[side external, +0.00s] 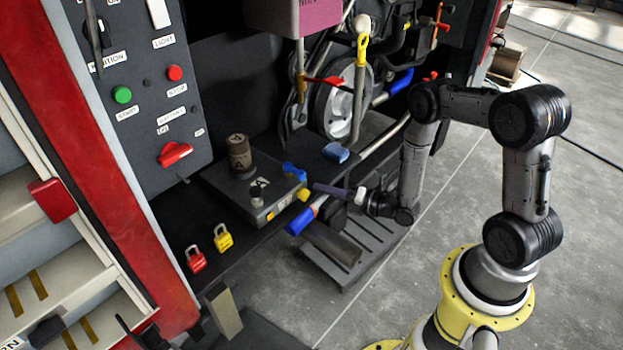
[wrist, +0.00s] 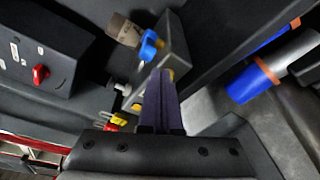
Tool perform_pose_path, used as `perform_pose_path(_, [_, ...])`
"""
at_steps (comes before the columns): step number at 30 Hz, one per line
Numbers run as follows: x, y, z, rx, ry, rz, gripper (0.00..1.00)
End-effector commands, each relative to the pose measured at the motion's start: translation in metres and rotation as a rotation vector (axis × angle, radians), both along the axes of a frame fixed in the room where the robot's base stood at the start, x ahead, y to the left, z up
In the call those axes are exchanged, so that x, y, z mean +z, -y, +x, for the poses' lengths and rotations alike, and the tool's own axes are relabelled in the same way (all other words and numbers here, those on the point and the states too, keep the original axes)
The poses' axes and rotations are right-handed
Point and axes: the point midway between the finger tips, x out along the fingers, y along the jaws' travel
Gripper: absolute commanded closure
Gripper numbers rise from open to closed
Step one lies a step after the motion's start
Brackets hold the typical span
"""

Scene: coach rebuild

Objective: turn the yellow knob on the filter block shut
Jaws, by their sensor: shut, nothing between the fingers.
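The filter block (side external: 228,190) is a dark box on the black shelf with a brown cylinder (side external: 240,152) on top. The yellow knob (side external: 304,194) sticks out of its right-hand side, below a blue knob (side external: 293,171). My gripper (side external: 316,188) has its dark purple fingers closed together, pointing left, with the tips right beside the yellow knob. I cannot tell whether they touch it. In the wrist view the closed fingers (wrist: 160,72) hide most of the yellow knob; only a sliver (wrist: 172,75) shows. The blue knob (wrist: 151,45) is just above the fingertips.
A blue cylinder with an orange band (side external: 300,221) lies just below my fingers. A yellow padlock (side external: 222,238) and red padlock (side external: 195,259) are at the shelf front. A control panel with a red switch (side external: 175,153) stands left. A grooved step (side external: 340,265) lies below; the floor right is clear.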

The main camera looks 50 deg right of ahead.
Motion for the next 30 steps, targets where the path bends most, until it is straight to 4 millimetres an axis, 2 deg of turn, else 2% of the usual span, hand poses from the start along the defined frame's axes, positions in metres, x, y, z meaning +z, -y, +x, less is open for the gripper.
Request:
perform_pose_path(12, [0.000, 0.000, -0.042, -0.001, 0.000, 0.001, 1.00])
perform_pose_path(23, [0.000, 0.000, -0.045, -0.001, 0.000, 0.001, 1.00])
perform_pose_path(30, [-0.018, 0.009, -0.051, -0.003, -0.003, 0.002, 1.00])
